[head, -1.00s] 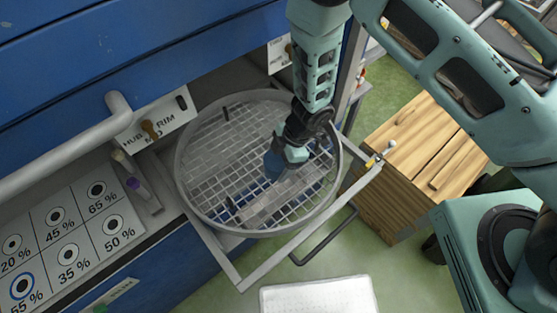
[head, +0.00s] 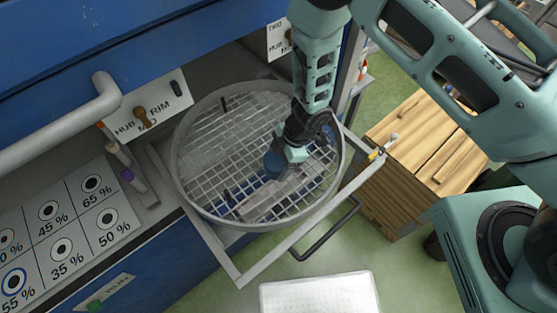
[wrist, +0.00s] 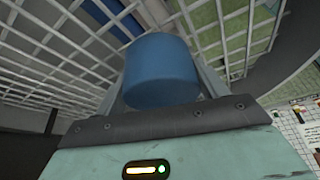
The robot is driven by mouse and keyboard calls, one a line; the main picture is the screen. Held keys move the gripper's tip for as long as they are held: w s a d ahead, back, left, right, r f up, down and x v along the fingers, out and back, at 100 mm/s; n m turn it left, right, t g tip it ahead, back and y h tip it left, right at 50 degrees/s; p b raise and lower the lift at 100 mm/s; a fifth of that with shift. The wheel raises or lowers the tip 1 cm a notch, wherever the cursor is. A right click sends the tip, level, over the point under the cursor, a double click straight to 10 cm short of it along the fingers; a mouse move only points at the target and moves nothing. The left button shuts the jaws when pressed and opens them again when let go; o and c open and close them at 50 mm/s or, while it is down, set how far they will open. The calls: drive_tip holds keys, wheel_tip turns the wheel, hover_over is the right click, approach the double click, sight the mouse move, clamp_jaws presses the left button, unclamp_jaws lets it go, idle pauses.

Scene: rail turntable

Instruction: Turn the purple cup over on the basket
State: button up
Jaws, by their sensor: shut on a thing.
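My gripper (head: 273,166) points down into the round wire basket (head: 186,205), right of its middle. In the wrist view it is shut on a blue cup (wrist: 161,68), which sits between the two fingers. The cup looks plain blue, not purple. In the head view the gripper and wrist largely hide it. I cannot tell which way its mouth faces or whether it touches the mesh. The basket rests in a pulled-out metal frame (head: 262,262).
Dark upright pegs (head: 224,103) stand in the basket. A wooden crate (head: 425,150) stands right. A white perforated panel (head: 320,294) lies in front. The blue cabinet (head: 60,50) overhangs the back.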

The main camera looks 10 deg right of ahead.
drive_tip(key=shift+f, duration=0.4)
drive_tip(key=o, duration=1.2)
drive_tip(key=shift+r+b, duration=0.1)
drive_tip(key=shift+b, duration=0.2)
drive_tip(key=b+v, duration=0.1)
drive_tip(key=v, duration=1.6)
drive_tip(key=shift+s+r, duration=0.1)
